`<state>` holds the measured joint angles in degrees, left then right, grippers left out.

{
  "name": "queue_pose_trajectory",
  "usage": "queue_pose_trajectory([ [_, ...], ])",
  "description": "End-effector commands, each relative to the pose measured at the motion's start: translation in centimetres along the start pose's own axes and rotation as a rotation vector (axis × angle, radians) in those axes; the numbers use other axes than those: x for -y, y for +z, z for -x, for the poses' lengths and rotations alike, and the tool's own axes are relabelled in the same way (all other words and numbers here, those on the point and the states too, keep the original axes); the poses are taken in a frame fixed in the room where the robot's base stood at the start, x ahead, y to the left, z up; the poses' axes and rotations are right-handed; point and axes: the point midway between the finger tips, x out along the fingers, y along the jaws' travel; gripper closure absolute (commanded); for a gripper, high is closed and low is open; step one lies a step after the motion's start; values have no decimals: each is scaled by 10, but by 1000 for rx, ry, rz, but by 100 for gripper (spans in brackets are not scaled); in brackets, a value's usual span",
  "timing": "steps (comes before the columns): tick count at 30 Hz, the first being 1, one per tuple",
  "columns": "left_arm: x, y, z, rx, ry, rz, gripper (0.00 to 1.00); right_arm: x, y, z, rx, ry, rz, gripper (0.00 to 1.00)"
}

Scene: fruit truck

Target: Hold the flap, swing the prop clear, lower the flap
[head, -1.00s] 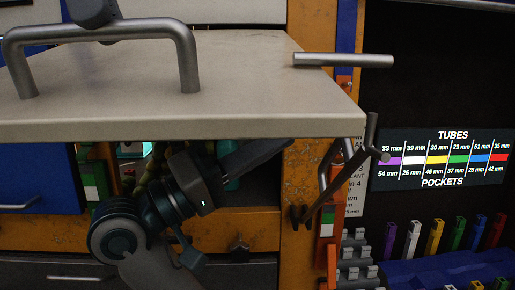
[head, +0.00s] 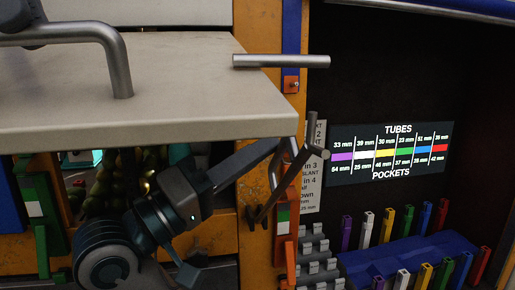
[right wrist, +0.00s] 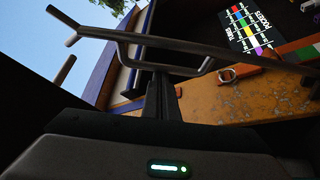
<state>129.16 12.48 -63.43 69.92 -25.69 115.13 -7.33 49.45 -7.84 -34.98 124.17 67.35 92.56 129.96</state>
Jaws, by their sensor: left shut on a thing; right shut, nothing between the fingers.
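The flap (head: 150,90) is a pale beige panel, raised and roughly level, with a thick grey bar handle (head: 115,60) on it. My left gripper (head: 22,12) is shut on this handle at the top left, partly cut off by the picture edge. The prop (head: 275,190) is a dark metal rod standing at a slant under the flap's right corner, with a looped grip. It also shows in the right wrist view (right wrist: 110,37). My right gripper (head: 274,149) is shut and empty under the flap, its tip close beside the prop's loop. Whether they touch I cannot tell.
An orange post (head: 255,185) stands behind the prop. A short metal rod (head: 282,61) sticks out at the flap's far right corner. To the right are a tube sign (head: 390,152) and several coloured tubes on a blue rack (head: 430,252). Dark open space lies above them.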

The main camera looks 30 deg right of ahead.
Motion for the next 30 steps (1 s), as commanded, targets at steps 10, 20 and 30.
queue_pose_trajectory([
  [10,0,0,1,4,1,0,100,-1,10,6,1,25,-39,100],
  [20,0,0,1,4,1,0,100,-3,52,31,-2,67,-114,100],
  [30,0,0,1,4,1,0,100,5,99,58,-1,68,-112,100],
])
